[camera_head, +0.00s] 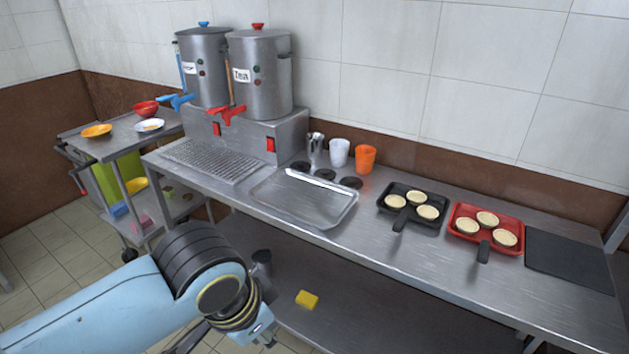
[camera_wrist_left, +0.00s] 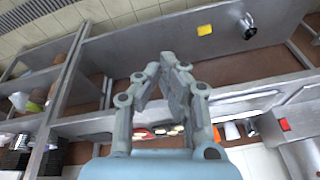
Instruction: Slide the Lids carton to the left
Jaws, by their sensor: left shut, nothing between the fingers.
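I cannot make out a carton marked Lids in either view. My left arm comes in from the left in the head view and ends in front of the steel counter; its fingers are mostly hidden there behind the wrist. In the left wrist view my left gripper (camera_wrist_left: 172,60) is shut, with its fingertips together and nothing between them. My right gripper is not in view.
The steel counter (camera_head: 330,245) holds a tray (camera_head: 335,212), cups, a black pan (camera_head: 440,212), a red pan (camera_head: 510,222) and two urns. A yellow block (camera_head: 307,300) lies on the lower shelf. A cart (camera_head: 105,145) stands at left. Shelving (camera_wrist_left: 62,75) shows in the wrist view.

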